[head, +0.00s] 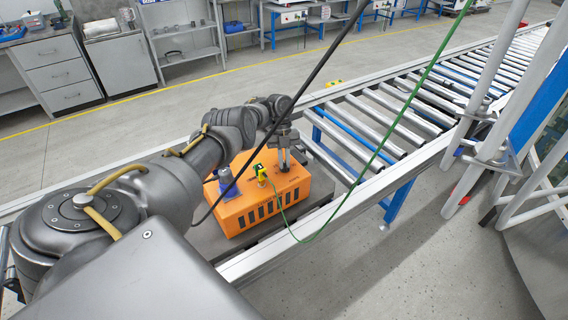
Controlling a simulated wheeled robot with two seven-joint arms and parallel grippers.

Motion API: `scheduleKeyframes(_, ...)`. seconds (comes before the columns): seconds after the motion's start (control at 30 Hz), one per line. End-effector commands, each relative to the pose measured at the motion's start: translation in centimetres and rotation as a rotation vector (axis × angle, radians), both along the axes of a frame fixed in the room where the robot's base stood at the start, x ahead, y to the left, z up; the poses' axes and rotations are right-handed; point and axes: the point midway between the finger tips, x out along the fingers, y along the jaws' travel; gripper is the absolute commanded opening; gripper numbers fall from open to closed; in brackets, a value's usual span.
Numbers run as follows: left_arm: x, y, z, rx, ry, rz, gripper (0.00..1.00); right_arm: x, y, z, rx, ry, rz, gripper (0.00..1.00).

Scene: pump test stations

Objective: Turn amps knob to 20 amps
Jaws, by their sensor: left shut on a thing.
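An orange box-shaped unit (240,213) with dark vent slots on its front sits on a grey board on the conveyor. My left gripper (283,165) points down at the top right of the unit, shut at its top face. What it grips is hidden by the fingers; an amps knob cannot be made out. A blue connector (228,183) and a yellow-green plug (260,173) stand on the unit's top, to the left of the gripper. My right gripper is not in view.
A green cable (376,150) runs from the plug in a loop and up across the view, and a black cable (318,75) crosses near my left arm. The roller conveyor (400,110) extends to the upper right. Pale posts (500,95) stand at the right.

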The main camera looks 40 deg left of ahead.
Motion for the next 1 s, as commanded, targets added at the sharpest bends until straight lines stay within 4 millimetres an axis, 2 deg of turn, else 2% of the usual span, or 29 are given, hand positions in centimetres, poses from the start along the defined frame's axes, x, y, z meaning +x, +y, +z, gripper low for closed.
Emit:
scheduleKeyframes(0.03, 0.0, 0.0, -0.5, 0.0, 0.001, -0.026, 0.0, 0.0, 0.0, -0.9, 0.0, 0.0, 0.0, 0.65)
scheduleKeyframes(0.3, 0.0, 0.0, -0.2, 0.0, 0.002, -0.123, 0.0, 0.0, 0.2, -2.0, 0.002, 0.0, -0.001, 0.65)
scheduleKeyframes(0.87, 0.0, 0.0, 0.0, 0.0, 0.002, -0.149, 0.0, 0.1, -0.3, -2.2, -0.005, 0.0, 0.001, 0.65)
scheduleKeyframes(0.9, 0.0, -0.1, 0.0, 0.0, 0.002, -0.149, 0.14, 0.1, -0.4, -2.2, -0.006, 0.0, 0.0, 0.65)
scheduleKeyframes(1.0, 0.0, -0.1, 0.0, 0.0, 0.002, -0.149, 0.27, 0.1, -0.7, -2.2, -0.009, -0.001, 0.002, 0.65)
